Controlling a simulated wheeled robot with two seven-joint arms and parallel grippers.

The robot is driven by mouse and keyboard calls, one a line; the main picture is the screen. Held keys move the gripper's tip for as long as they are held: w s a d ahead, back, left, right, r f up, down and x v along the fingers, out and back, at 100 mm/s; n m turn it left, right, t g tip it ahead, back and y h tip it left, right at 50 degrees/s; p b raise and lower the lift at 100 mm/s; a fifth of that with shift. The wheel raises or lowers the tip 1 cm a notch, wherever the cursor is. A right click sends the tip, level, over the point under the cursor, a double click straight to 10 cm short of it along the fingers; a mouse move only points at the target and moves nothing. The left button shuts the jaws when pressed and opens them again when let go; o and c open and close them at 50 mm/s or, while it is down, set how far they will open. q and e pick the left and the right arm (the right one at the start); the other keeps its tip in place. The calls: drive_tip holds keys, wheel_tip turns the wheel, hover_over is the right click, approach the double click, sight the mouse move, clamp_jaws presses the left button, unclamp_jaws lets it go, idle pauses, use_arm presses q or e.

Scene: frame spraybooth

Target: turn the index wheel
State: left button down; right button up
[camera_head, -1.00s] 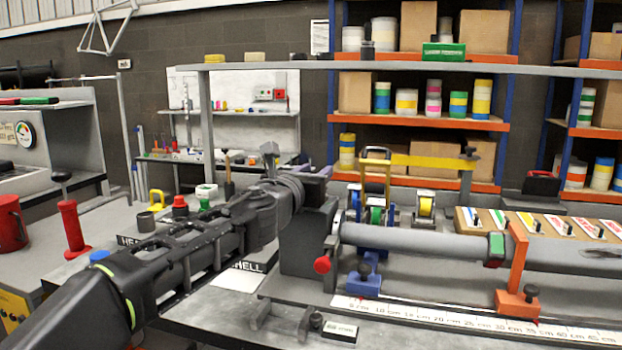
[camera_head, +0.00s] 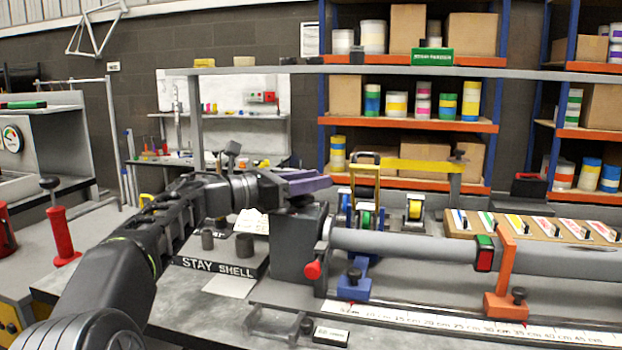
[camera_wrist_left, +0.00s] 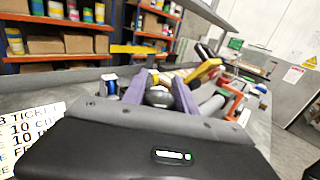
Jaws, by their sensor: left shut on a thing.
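My left gripper (camera_head: 306,184), with purple fingers, reaches in from the left at the top of the dark grey headstock block (camera_head: 296,250) of the tube stand. In the left wrist view its two fingers (camera_wrist_left: 159,82) are shut on a dark rounded piece (camera_wrist_left: 160,97), which seems to be the index wheel. In the head view the fingers and wrist hide most of that wheel. A red knob (camera_head: 313,270) sits low on the headstock's front. A grey tube (camera_head: 405,242) runs right from the headstock. My right gripper is not in view.
An orange stand (camera_head: 506,272) and a blue clamp (camera_head: 354,282) stand along the tube above a white ruler strip (camera_head: 430,318). Spools (camera_head: 415,208) stand behind the tube.

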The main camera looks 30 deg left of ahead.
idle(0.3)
use_arm(q)
drive_tip(key=c, duration=1)
unclamp_jaws()
drive_tip(key=shift+c, duration=0.2)
drive_tip(key=shift+v, duration=3.8)
